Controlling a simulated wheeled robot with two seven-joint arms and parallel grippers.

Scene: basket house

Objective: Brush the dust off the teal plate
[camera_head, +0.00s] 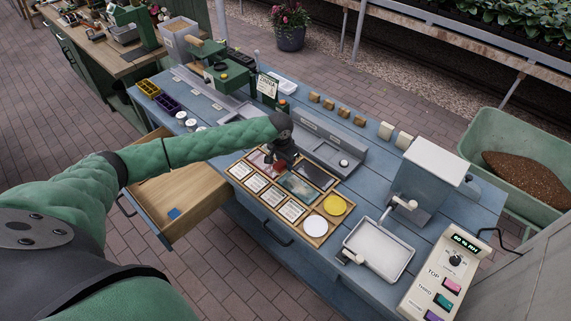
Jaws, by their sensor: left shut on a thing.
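The teal plate (297,186) looks greyish-teal and lies flat in a wooden frame (305,236) on the blue bench. Dust on it is too small to make out. My left gripper (281,163) is just behind the plate, pointing down over the back part of the frame. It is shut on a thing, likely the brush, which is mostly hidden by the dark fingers. I cannot tell whether it touches a plate. A dark reddish plate (260,160) lies partly behind the gripper. My right gripper is not in view.
Several label cards (257,183), a yellow disc (335,205) and a white disc (315,226) share the frame. A white tray (380,249) stands to the right. A grey rail (322,149) runs behind. An open drawer (185,195) juts out below my left arm.

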